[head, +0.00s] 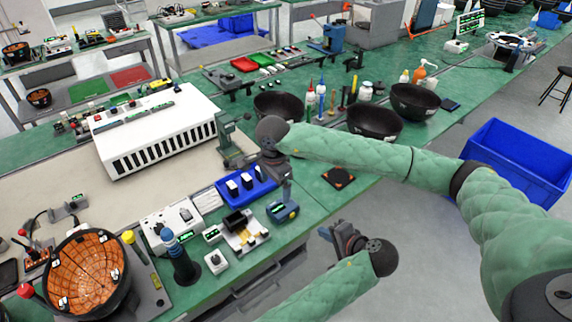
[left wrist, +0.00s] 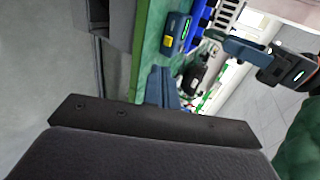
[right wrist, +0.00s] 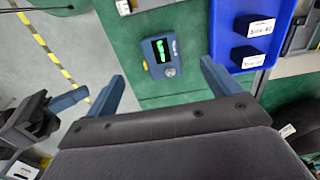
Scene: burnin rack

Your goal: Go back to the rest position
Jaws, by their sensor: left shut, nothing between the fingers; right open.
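My left gripper (head: 342,238) is in front of the green bench's near edge, over the floor. In the left wrist view its blue fingers (left wrist: 164,88) are together with nothing between them. My right gripper (head: 262,176) reaches in from the right, above the bench by the blue tray. In the right wrist view its fingers (right wrist: 162,82) are wide apart and empty. A blue handheld device with a green display (right wrist: 160,55) lies on the bench beyond the gap between them, apart from both fingers.
The blue tray (head: 223,197) holds black labelled blocks. A white slotted rack unit (head: 160,118) stands behind it. Black bowls (head: 375,122) and bottles stand along the far bench. A blue bin (head: 515,160) is on the floor at right. Floor between bench and bin is open.

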